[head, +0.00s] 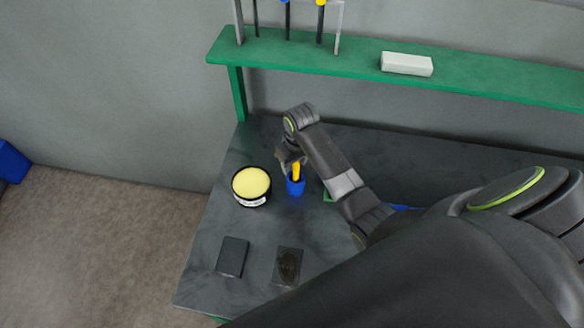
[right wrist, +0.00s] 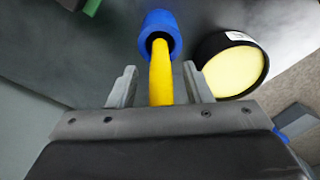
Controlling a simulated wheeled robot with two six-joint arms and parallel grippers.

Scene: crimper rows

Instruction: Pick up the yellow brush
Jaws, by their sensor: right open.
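The yellow brush (head: 296,171) stands in a small blue cup (head: 295,187) on the dark table. In the right wrist view the brush's yellow handle (right wrist: 161,72) rises out of the blue cup (right wrist: 160,34) and runs between my right gripper's fingers. My right gripper (head: 289,158) is at the brush, with its fingers (right wrist: 161,85) open on either side of the handle and a gap visible at each side. The lower end of the brush is hidden inside the cup. My left gripper is not in view.
A black round tin with a yellow sponge (head: 251,182) stands just left of the cup. A dark block (head: 232,257) and a dark square pad (head: 288,266) lie nearer the front. A green shelf (head: 460,80) with a white block (head: 407,63) runs above the table's back.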

